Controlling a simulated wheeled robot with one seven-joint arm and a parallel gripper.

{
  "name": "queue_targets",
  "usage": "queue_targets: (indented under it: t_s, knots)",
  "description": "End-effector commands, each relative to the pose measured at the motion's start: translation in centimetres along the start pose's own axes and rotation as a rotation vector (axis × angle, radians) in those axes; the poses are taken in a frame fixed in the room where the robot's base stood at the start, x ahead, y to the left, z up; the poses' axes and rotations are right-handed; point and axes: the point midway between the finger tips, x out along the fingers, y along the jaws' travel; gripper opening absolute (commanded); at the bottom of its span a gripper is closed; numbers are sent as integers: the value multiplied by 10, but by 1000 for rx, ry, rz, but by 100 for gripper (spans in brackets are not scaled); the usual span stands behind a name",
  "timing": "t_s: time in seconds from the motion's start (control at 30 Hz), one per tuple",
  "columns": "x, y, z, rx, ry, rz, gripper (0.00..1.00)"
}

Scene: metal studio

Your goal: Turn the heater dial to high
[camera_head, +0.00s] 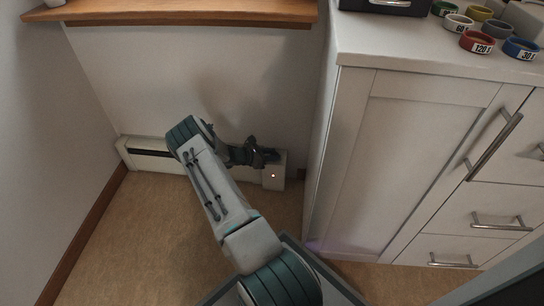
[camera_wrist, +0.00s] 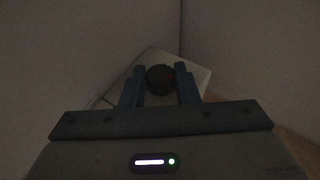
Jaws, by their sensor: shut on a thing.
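The heater (camera_head: 150,154) is a low white baseboard unit along the wall in the head view. My gripper (camera_head: 272,155) is at the top of that end box. In the wrist view my gripper (camera_wrist: 160,82) has its two fingers on either side of a dark round dial (camera_wrist: 160,79) and is shut on it. The dial sits on the pale top of the end box (camera_wrist: 195,76). The dial's markings and setting are too dark to read.
A white cabinet (camera_head: 345,165) with metal handles stands close to the right of the heater. Several coloured rings (camera_head: 476,42) lie on its top. A wooden sill (camera_head: 190,11) runs above the heater. Tan floor (camera_head: 105,235) is clear at the left.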

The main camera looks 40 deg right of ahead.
Motion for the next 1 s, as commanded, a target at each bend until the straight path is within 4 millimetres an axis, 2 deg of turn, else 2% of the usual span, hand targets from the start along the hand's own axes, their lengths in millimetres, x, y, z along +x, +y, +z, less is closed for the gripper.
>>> queue_targets:
  t_s: [0.4,0.97,1.0]
  knots:
    - [-1,6,0,68,2,-150,5]
    - [-1,6,1,78,0,-173,5]
    - [-1,6,1,78,0,-173,39]
